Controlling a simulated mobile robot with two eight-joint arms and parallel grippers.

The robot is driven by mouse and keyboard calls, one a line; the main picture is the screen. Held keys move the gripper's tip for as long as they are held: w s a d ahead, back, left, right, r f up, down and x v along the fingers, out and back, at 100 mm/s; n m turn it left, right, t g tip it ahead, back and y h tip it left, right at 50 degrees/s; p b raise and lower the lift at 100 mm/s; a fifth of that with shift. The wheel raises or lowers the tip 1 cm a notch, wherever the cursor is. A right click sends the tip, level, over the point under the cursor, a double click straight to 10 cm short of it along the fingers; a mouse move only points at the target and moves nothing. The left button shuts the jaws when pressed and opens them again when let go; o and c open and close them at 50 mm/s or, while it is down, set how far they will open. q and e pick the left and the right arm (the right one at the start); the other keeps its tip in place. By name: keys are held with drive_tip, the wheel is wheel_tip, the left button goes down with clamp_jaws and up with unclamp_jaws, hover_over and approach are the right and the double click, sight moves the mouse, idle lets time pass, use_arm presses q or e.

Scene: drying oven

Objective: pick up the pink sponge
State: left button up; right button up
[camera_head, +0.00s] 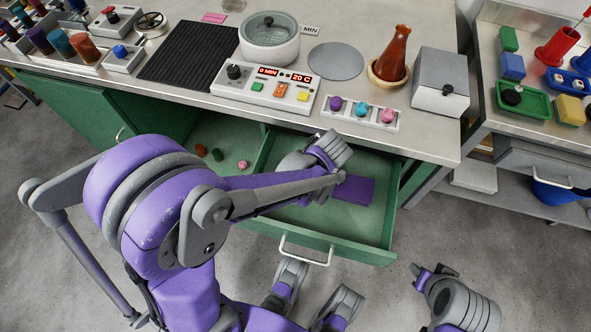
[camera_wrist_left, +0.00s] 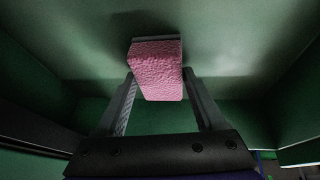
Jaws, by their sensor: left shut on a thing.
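The pink sponge (camera_wrist_left: 156,66) shows in the left wrist view as a rough pink block between the two fingers of my left gripper (camera_wrist_left: 158,82). The gripper is shut on it. Green walls surround it in that view. In the head view my left arm reaches over the open green drawer (camera_head: 374,231); the sponge and the fingertips are hidden there. My right gripper (camera_head: 432,271) is at the lower right of the head view, over the floor and away from the drawer; its jaw gap is unclear.
A purple flat piece (camera_head: 353,190) lies in the drawer. Small round items (camera_head: 218,154) lie in the compartment to its left. The worktop (camera_head: 345,101) above holds a pot (camera_head: 270,47), a control box (camera_head: 265,90), a brown flask (camera_head: 394,55) and a grey box (camera_head: 440,82).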

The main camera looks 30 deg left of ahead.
use_arm(q)
drive_tip(key=r, duration=0.2)
drive_tip(key=r+p, duration=0.1)
drive_tip(key=r, duration=0.2)
drive_tip(key=r+p, duration=0.1)
drive_tip(key=r, duration=0.1)
drive_tip(key=shift+d+r, duration=0.25)
drive_tip(key=w+d, duration=0.1)
drive_tip(key=d, duration=1.2)
drive_tip(key=w+d, duration=0.1)
drive_tip(key=d, duration=0.5)
drive_tip(key=shift+w+d+f+p, duration=0.15)
drive_tip(key=shift+w+f+p, duration=0.15)
drive_tip(key=shift+w, duration=0.05)
